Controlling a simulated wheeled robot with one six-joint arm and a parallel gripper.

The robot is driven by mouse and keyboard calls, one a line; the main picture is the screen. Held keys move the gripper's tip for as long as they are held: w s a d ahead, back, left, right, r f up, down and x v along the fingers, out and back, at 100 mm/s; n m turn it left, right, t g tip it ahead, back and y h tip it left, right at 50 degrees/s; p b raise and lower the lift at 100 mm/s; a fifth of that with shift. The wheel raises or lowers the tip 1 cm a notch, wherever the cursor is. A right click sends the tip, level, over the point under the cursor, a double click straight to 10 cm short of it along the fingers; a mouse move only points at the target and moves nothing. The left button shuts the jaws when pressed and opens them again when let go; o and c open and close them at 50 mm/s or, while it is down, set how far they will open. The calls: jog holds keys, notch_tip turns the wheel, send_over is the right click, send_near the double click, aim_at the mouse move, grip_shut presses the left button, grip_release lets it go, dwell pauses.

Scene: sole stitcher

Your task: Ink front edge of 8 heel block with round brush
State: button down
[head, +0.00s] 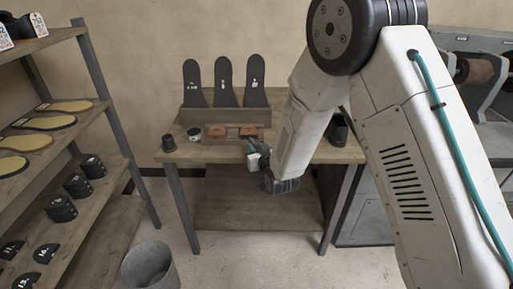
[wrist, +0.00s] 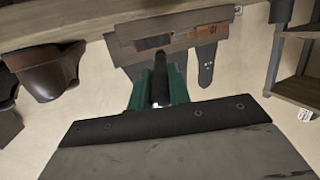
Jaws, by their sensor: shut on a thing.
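My gripper (head: 258,150) is at the front edge of the workbench, just before the wooden fixture. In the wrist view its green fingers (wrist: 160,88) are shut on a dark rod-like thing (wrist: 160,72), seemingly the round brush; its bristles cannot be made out. Two reddish-brown blocks, left (head: 216,131) and right (head: 248,131), sit in the fixture on the bench. One brown block also shows in the wrist view (wrist: 206,33), beyond the held rod. I cannot read a number on either, so I cannot tell which is the 8 heel block. Contact between brush and block cannot be told.
Three dark soles (head: 223,82) stand in a rack at the bench back. A small dark cup (head: 168,143) and a pale-rimmed jar (head: 194,134) stand at left; another dark cup (head: 338,131) at right. Shelves (head: 60,115) hold soles and black heel pieces. A bin (head: 150,268) stands on the floor.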

jog(key=shift+s+a+r, duration=0.1)
jog(key=shift+s+r, duration=0.3)
jog(key=shift+s, duration=0.3)
jog(key=shift+s+d+r, duration=0.1)
jog(key=shift+s+r, duration=0.25)
jog(key=shift+s, duration=0.3)
jog(key=shift+s+a+r, duration=0.1)
jog(key=shift+s+r, duration=0.3)
jog(key=shift+s, duration=0.3)
